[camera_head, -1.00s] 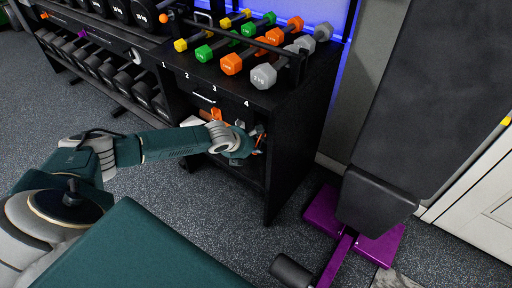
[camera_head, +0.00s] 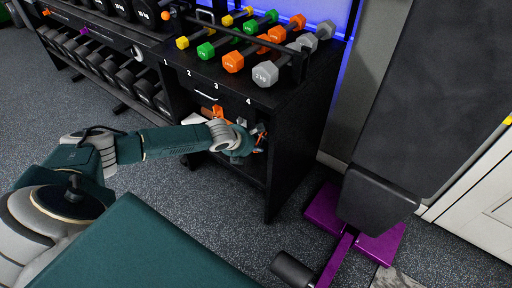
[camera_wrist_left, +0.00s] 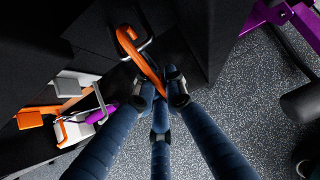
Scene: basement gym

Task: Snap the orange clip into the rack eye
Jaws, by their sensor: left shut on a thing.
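In the left wrist view the orange clip (camera_wrist_left: 150,72) is a long bar with a hooked upper end. My left gripper (camera_wrist_left: 163,96) is shut on its lower end. A silver metal loop (camera_wrist_left: 146,44) shows at the clip's hooked end. I cannot tell whether it is the rack eye or whether the clip passes through it. In the head view my left gripper (camera_head: 246,142) is inside the black rack's open shelf, below the number labels. Only a small orange-red bit of the clip (camera_head: 260,140) shows beside it. My right gripper is out of view.
The black rack (camera_head: 285,160) carries coloured dumbbells (camera_head: 233,62) on top. Left of the gripper in the wrist view lie orange and grey pieces, a metal hook and a purple-handled piece (camera_wrist_left: 97,115). A bench with a purple base (camera_head: 325,208) stands at right. Grey floor lies between.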

